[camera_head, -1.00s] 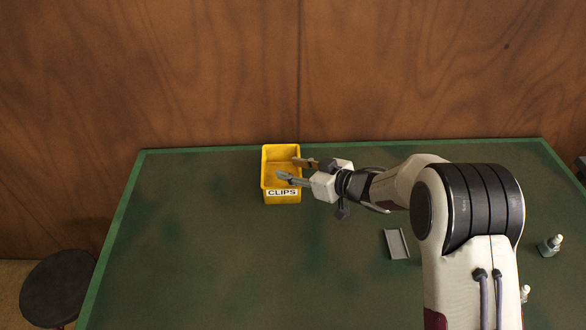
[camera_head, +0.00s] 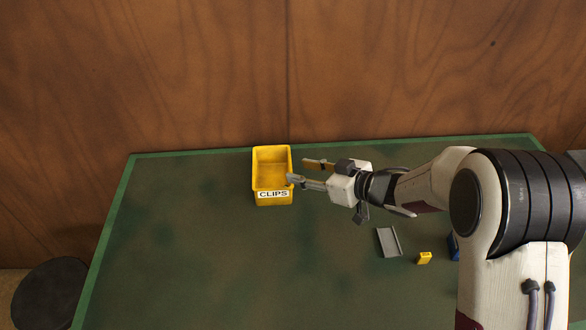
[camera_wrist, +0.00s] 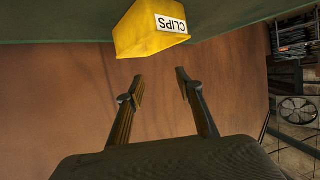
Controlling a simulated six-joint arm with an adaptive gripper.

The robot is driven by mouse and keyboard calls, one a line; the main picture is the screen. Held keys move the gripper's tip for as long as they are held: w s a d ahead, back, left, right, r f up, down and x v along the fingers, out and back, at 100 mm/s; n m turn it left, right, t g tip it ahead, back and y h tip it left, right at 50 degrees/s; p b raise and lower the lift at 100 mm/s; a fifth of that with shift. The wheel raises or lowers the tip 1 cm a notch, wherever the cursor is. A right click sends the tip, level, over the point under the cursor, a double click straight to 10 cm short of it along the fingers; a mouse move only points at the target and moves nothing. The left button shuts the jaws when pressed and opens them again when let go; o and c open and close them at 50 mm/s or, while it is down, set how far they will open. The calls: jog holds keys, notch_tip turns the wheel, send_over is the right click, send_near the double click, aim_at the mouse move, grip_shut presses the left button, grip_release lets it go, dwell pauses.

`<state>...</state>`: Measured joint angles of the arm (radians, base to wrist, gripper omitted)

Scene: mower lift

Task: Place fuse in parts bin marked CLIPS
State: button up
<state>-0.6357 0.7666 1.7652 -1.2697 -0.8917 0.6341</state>
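The yellow parts bin (camera_head: 272,158) with the CLIPS label stands at the back of the green table. It also shows in the wrist view (camera_wrist: 143,40), upside down at the top. Its inside looks empty in the head view, though the bottom is not fully visible. My gripper (camera_head: 296,171) is open just right of the bin, with nothing between its fingers. The open fingers also show in the wrist view (camera_wrist: 159,82), apart from the bin. A small yellow piece (camera_head: 424,258) lies on the table at the right; it may be the fuse, but I cannot tell.
A grey tray-like piece (camera_head: 388,242) lies below my arm. A blue object (camera_head: 453,246) is partly hidden behind my arm. The table (camera_head: 200,260) is clear at the left and front. A dark round stool (camera_head: 50,293) stands at the left, and a wooden wall rises behind.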

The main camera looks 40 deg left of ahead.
jog(key=shift+v, duration=2.35)
jog(key=w+d+r+m+t+h, duration=0.4)
jog(key=w+d+r, duration=0.3)
jog(key=d, duration=0.4)
jog(key=w+d+r+m+t+h, duration=0.25)
jog(key=w+d+r+t, duration=0.45)
jog(key=d, duration=0.5)
jog(key=s+d+r+m+h, duration=0.2)
jog(key=d+r+m+h, duration=0.15)
jog(key=d, duration=0.75)
jog(key=s+d+r+m+g+h, duration=0.15)
jog(key=s+d+m+h, duration=0.3)
jog(key=s+d, duration=0.9)
jog(key=s+d+f+m+g, duration=0.1)
jog(key=s+d+f+g, duration=0.1)
jog(key=s, duration=0.7)
jog(key=s+d+f+m+g+y, duration=0.1)
jog(key=s+d+f+m+g, duration=0.1)
jog(key=s, duration=0.7)
jog(key=shift+s+f, duration=0.2)
jog(key=shift+f, duration=0.4)
